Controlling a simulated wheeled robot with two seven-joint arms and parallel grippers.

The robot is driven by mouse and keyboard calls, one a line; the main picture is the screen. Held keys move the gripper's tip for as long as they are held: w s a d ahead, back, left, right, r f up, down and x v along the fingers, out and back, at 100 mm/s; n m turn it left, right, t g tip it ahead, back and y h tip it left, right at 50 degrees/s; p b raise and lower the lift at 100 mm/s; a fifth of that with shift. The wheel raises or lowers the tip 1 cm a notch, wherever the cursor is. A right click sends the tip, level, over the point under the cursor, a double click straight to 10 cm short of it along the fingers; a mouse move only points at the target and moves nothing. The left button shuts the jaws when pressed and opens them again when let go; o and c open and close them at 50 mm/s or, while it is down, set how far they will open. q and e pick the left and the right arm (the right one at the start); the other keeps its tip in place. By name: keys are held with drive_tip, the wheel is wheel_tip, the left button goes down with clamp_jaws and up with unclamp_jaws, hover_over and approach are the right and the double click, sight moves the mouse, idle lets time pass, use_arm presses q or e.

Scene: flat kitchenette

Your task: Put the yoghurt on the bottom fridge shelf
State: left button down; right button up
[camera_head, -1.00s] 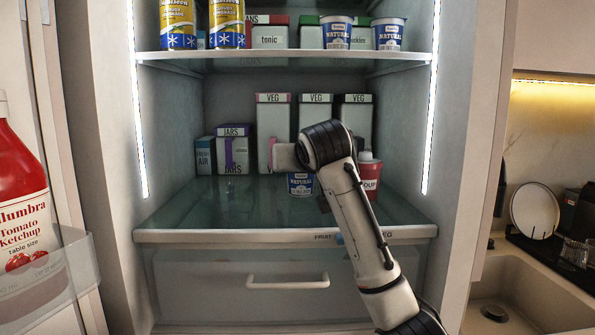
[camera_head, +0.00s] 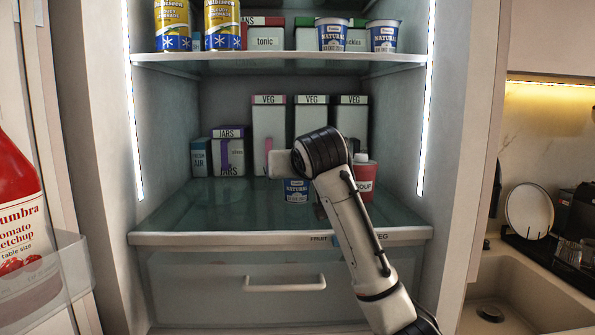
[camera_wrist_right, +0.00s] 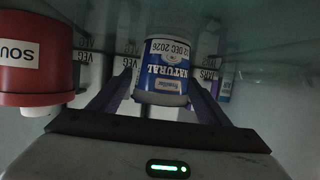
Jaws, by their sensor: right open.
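A blue-and-white yoghurt cup (camera_head: 297,190) is upright on the bottom fridge shelf (camera_head: 215,218), left of a red soup container (camera_head: 365,178). In the right wrist view, which is upside down, the yoghurt (camera_wrist_right: 165,62) is between the purple fingers of my right gripper (camera_wrist_right: 163,88). The fingers are open on either side of the cup. In the head view my right arm hides most of that gripper. Two similar yoghurt cups stand on the shelf above, at its right (camera_head: 332,35) (camera_head: 384,37). My left gripper is out of view.
Several VEG cartons (camera_head: 310,118) and a JARS box (camera_head: 229,152) stand at the back of the bottom shelf. The soup container (camera_wrist_right: 35,58) is close beside the gripper. The shelf's left front is clear. A ketchup bottle (camera_head: 18,215) sits in the door rack.

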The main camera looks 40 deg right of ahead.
drive_tip(key=b+v, duration=0.2)
drive_tip(key=v, duration=0.9)
drive_tip(key=shift+s+a+r, duration=0.1)
drive_tip(key=shift+s+a, duration=0.15)
idle(0.9)
